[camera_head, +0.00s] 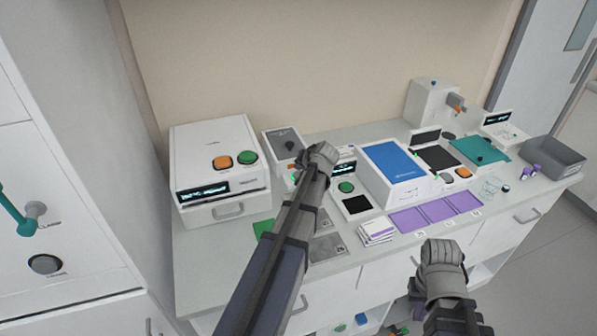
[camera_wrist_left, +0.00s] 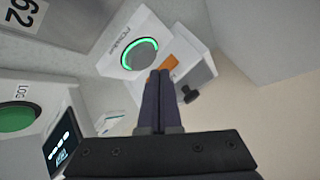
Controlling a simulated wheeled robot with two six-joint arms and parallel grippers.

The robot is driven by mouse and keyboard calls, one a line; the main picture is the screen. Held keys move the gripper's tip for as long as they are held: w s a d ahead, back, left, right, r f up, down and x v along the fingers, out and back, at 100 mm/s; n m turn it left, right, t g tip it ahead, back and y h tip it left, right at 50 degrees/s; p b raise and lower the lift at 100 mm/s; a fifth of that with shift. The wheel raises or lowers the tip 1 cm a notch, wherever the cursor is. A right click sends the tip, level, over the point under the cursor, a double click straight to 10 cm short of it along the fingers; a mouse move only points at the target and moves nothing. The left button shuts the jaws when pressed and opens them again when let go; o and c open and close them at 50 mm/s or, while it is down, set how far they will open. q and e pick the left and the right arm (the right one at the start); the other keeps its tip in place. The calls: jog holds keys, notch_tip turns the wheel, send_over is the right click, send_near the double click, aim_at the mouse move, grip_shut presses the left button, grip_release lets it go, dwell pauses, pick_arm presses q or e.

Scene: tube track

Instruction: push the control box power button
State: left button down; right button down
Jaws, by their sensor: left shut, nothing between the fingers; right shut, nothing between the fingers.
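The control box (camera_wrist_left: 112,58) shows in the left wrist view as a white box with a face marked POWER. Its power button (camera_wrist_left: 140,53) is a round grey button with a lit green ring. My left gripper (camera_wrist_left: 163,73) is shut and empty, with its fingertips in the picture just below and right of the button. I cannot tell whether they touch the box. In the head view, my left gripper (camera_head: 320,155) is in front of the grey-topped box (camera_head: 283,143) and hides much of its front. My right gripper (camera_head: 441,254) is shut and empty, in front of the counter edge.
An orange part (camera_wrist_left: 170,64) and a dark knob (camera_wrist_left: 190,94) are close beside the left fingertips. A white machine (camera_head: 212,155) with orange and green buttons stands left. A blue-topped box (camera_head: 395,162) and purple mats (camera_head: 440,210) lie right. Above the counter is free room.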

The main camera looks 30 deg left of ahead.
pick_arm(q)
notch_tip(320, 180, up, 6)
jog(key=p, duration=0.6)
dwell(0.4)
jog(key=s+d+f+m+h, duration=0.1)
jog(key=s+d, duration=0.3)
jog(key=d, duration=0.3)
jog(key=s+d+f+m+g+h, duration=0.1)
jog(key=s+d, duration=0.3)
jog(key=d, duration=0.4)
jog(key=s+d+f+g+h, duration=0.1)
jog(key=s+d+f+h, duration=0.1)
jog(key=d, duration=0.6)
jog(key=shift+s+d+f+m, duration=0.2)
jog(key=shift+s+f, duration=0.1)
jog(key=shift+s, duration=0.25)
jog(key=shift+s+d+f+m, duration=0.1)
jog(key=shift+s+f+m, duration=0.15)
jog(key=shift+s, duration=0.3)
jog(key=s+d+f+m+g+h, duration=0.1)
jog(key=s+d+m+g+h, duration=0.1)
jog(key=s+d, duration=1)
jog(key=shift+s+d+f+m+g, duration=0.35)
jog(key=shift+s+g, duration=0.35)
jog(key=shift+s, duration=0.45)
jog(key=shift+r, duration=0.1)
